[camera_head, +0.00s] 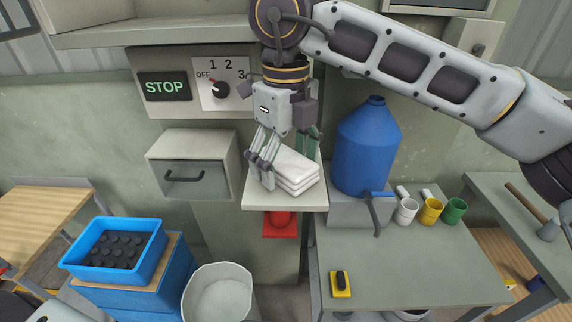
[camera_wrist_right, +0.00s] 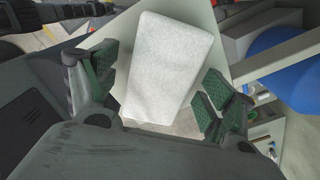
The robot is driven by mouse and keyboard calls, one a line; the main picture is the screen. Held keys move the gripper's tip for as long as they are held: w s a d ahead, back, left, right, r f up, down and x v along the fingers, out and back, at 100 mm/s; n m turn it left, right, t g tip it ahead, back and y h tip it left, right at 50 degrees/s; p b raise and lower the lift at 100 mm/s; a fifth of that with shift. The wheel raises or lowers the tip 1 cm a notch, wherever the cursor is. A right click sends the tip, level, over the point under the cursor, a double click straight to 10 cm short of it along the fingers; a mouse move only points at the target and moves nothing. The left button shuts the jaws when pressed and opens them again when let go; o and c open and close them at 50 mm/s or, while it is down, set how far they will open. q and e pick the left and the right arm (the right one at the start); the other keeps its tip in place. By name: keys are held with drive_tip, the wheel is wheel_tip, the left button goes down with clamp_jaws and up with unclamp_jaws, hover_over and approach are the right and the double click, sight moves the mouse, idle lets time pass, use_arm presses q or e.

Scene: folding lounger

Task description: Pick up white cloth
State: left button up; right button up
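The white cloth (camera_head: 292,170) lies folded in a stack on a small pale shelf (camera_head: 284,202) below the dial panel. My right gripper (camera_head: 284,158) is above the shelf with its fingers pointing down around the cloth. In the right wrist view the cloth (camera_wrist_right: 166,68) lies between the two green-padded fingers of the right gripper (camera_wrist_right: 158,95), with gaps on both sides, so the gripper is open. My left gripper does not show in the head view.
A large blue jug (camera_head: 366,150) stands close to the right of the shelf. A grey drawer box (camera_head: 190,165) is to the left. A red piece (camera_head: 281,222) sits beneath the shelf. Cups (camera_head: 430,210) stand on the right bench (camera_head: 410,262). A white bin (camera_head: 218,292) stands below.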

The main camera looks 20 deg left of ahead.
sight(286, 158)
drive_tip(key=c, duration=1)
drive_tip(key=shift+r, duration=0.1)
drive_tip(key=shift+c, duration=0.2)
drive_tip(key=shift+r+b, duration=0.55)
drive_tip(key=shift+r, duration=4.4)
drive_tip(key=o, duration=0.3)
drive_tip(key=shift+c, duration=1)
